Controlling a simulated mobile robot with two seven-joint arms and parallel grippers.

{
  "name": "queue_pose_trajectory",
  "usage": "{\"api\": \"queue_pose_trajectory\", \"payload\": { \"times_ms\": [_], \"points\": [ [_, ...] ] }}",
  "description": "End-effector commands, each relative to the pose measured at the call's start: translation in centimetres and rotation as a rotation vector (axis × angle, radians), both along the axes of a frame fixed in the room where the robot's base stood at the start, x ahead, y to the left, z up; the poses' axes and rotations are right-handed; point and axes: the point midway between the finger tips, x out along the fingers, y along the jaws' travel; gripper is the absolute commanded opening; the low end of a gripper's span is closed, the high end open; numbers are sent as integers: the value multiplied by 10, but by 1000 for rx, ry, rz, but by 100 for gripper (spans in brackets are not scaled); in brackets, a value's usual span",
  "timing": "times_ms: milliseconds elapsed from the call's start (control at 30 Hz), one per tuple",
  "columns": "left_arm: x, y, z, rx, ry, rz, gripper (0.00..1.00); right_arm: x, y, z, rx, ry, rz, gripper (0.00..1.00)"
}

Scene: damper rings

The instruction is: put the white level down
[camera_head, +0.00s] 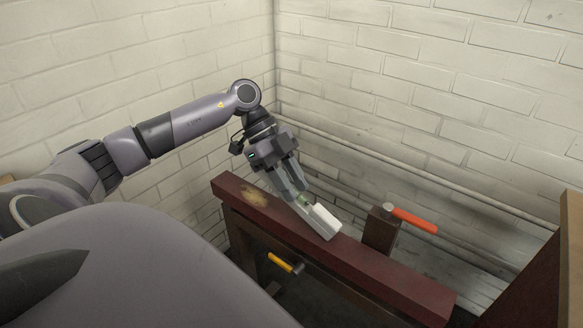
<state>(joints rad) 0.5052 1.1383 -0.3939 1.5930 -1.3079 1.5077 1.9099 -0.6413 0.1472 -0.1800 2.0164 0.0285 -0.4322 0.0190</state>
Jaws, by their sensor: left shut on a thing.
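The white level (322,222) is a short pale bar with a greenish spot near the fingers. It is at the top of the dark red beam (390,280), near the beam's middle. My left gripper (299,194) comes down from the upper left and is shut on the level's far-left end. I cannot tell whether the level's underside touches the beam. My right gripper is not in view.
A tool with an orange-red handle (414,220) rests on a dark brown post (381,230) behind the beam. A yellow-handled tool (281,263) is below the beam's front. Pipes (420,185) run along the brick wall. A brown panel (540,265) stands at the right.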

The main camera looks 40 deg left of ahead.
Motion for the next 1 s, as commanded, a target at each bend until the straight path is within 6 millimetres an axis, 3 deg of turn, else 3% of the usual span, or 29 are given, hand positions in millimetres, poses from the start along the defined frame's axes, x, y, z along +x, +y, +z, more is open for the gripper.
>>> {"api": "queue_pose_trajectory", "payload": {
  "times_ms": [1000],
  "points": [
    [-1,9,-11,-101,-10,0,0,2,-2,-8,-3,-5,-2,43]
  ]
}}
